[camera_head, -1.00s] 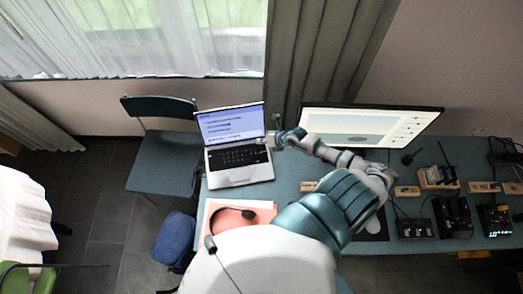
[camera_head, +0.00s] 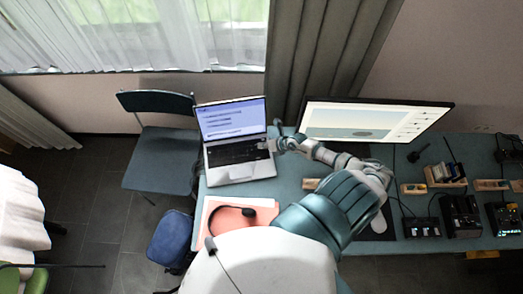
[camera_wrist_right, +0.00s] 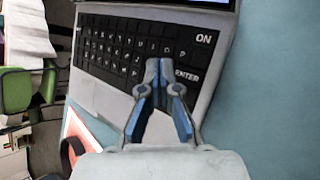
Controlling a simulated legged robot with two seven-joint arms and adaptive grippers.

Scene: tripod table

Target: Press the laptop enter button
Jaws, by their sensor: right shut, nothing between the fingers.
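The open silver laptop (camera_head: 240,172) stands on the left part of the table, its lit screen (camera_head: 232,119) facing me. In the right wrist view its dark keyboard (camera_wrist_right: 118,48) shows large, with the ENTER key (camera_wrist_right: 187,75) at the right edge and an ON key (camera_wrist_right: 204,38) above it. My right gripper (camera_head: 267,144) is at the right edge of the laptop. In the right wrist view my right gripper (camera_wrist_right: 159,64) is shut and empty, its fingertips over the keys just left of the ENTER label. I cannot tell whether they touch. My left gripper is not in view.
A monitor (camera_head: 372,122) stands behind my right arm. A red folder (camera_head: 228,217) with a dark headset (camera_head: 249,214) lies in front of the laptop. Chargers and small wooden blocks (camera_head: 446,174) are on the right. A chair (camera_head: 160,157) stands left of the table (camera_head: 291,182).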

